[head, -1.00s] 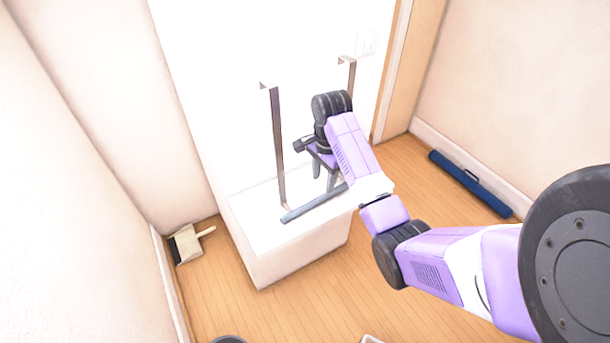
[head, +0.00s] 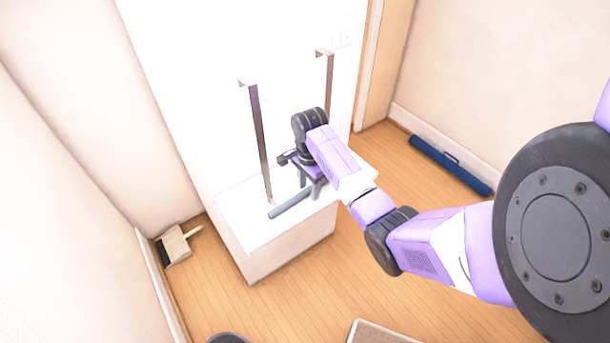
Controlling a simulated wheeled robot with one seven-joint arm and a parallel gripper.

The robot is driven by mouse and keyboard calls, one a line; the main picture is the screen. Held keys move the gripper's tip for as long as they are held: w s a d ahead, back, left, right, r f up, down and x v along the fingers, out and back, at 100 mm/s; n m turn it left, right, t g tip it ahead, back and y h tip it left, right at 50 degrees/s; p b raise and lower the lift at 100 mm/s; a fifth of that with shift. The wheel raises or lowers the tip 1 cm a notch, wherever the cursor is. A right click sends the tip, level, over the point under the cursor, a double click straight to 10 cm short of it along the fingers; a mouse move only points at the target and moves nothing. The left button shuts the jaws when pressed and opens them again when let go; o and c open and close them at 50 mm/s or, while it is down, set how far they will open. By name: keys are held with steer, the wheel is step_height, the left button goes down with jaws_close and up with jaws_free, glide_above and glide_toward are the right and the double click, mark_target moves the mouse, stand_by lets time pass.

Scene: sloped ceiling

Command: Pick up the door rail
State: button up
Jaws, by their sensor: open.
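The door rail stands on a white block against the white wall. It has two upright dark metal straps with hooked tops, and a grey bar (head: 284,208) runs along its bottom. The left strap (head: 261,140) shows nearly whole; the right strap (head: 329,78) is hidden lower down by my arm. My gripper (head: 309,190) is open and points down, with its fingers at the right part of the bar. I cannot tell whether the bar lies between the fingers or whether they touch it.
The white block (head: 270,245) has a bare front. A dustpan-like brush (head: 175,246) lies on the floor at left. A long blue case (head: 450,165) lies by the right wall. A dark round object (head: 228,338) and a pale tray-like thing (head: 380,333) show at the bottom edge.

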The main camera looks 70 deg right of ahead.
jaws_close()
steer(key=shift+r, duration=0.1)
stand_by(1.2)
